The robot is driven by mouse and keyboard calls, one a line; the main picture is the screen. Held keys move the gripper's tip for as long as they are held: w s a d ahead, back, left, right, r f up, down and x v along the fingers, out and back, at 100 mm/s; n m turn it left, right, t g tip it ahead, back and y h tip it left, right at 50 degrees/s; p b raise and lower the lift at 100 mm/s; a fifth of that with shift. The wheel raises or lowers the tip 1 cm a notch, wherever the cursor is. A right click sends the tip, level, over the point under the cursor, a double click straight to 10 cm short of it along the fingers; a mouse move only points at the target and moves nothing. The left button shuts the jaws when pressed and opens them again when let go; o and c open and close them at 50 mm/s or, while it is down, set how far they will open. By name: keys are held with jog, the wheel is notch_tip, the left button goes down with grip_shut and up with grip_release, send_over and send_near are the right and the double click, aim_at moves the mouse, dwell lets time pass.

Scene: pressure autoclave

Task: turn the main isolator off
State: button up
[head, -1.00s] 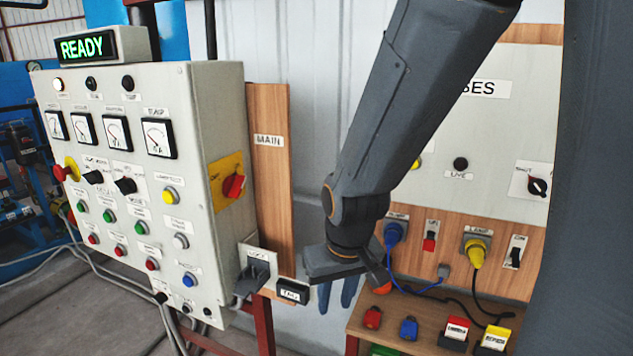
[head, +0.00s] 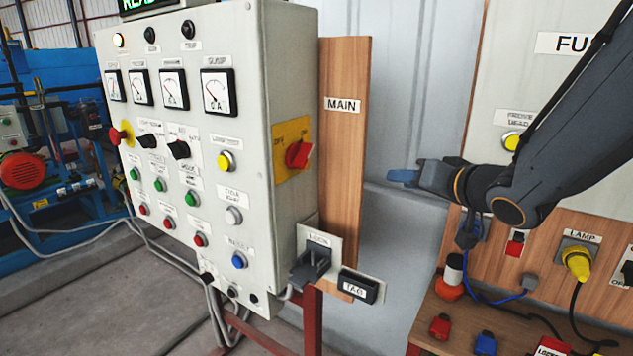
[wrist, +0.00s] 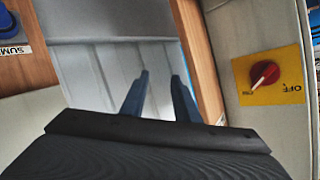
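The main isolator is a red rotary handle (head: 298,153) on a yellow plate (head: 283,172), on the right side wall of the grey control cabinet. In the wrist view the red handle (wrist: 264,74) is at the right, with OFF readable on its plate. A pale mark on the handle points to the plate's other, smaller label, away from OFF. My gripper (head: 402,176) is right of the isolator in the head view, pointing left and touching nothing. In the wrist view its two blue fingers (wrist: 160,85) are apart with nothing between them.
A wooden board marked MAIN (head: 343,190) stands beside the cabinet. A lock holder (head: 318,255) and a TAG box (head: 358,287) stick out below the isolator. A bench (head: 425,318) with red and blue items is at the lower right. The space between gripper and board looks clear.

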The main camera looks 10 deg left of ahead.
jog(key=s+a+r+n+g+y+b, duration=0.2)
jog(key=s+a+y, duration=0.1)
jog(key=a+y, duration=0.35)
jog(key=n+g+y+b, duration=0.1)
jog(key=g+y+b, duration=0.1)
jog(key=g+y, duration=0.15)
send_near(307, 159)
jog(key=shift+h, duration=0.4)
jog(key=x, duration=0.2)
jog(key=p+x, duration=0.1)
jog(key=x, duration=0.2)
jog(key=p+x, duration=0.1)
jog(key=x, duration=0.2)
jog(key=shift+a+r, duration=0.1)
jog(key=shift+r, duration=0.15)
jog(key=shift+c, duration=0.4)
grip_shut()
